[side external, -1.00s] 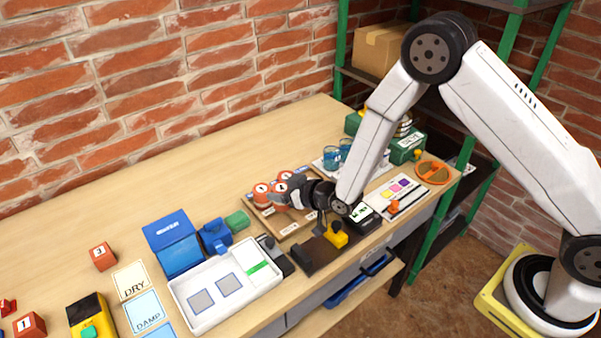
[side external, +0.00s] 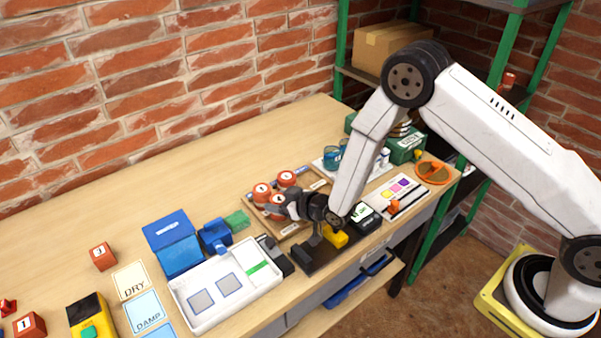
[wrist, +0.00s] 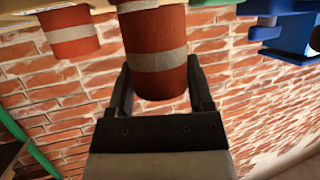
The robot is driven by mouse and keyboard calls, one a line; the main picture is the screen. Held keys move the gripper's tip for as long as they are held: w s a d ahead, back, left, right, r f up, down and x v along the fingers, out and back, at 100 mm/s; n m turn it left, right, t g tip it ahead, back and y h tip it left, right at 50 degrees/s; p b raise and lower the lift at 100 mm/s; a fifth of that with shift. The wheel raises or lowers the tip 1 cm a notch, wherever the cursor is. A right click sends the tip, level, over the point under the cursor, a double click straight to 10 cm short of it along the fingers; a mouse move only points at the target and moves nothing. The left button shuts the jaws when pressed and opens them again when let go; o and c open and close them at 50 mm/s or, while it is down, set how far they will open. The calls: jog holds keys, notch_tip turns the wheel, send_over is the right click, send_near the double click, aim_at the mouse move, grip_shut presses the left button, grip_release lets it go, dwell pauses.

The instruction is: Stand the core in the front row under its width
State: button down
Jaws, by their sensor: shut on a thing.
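My gripper (wrist: 160,75) is shut on a red core (wrist: 158,62) with a grey band, one finger on each side of it in the wrist view. In the side external view my gripper (side external: 294,205) is over the wooden tray (side external: 290,229), at the front of a cluster of red cores with white numbered tops. One core (side external: 262,190) is at the left of the cluster and another (side external: 287,178) at the back. A second banded core (wrist: 70,35) shows at the upper left of the wrist view. The held core's base and the row markings are hidden.
A dark stand with a yellow block (side external: 335,238) is close in front of my gripper. A green block (side external: 237,220), a blue device (side external: 214,235) and a white tray (side external: 222,312) lie to the left. Blue-rimmed jars (side external: 332,156) stand behind. The table's back left is clear.

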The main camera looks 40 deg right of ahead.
jog(key=shift+s+f, duration=0.1)
jog(key=shift+f, duration=0.4)
dwell(0.4)
grip_release()
jog(key=shift+r, duration=0.1)
jog(key=shift+r, duration=0.5)
jog(key=v, duration=1.2)
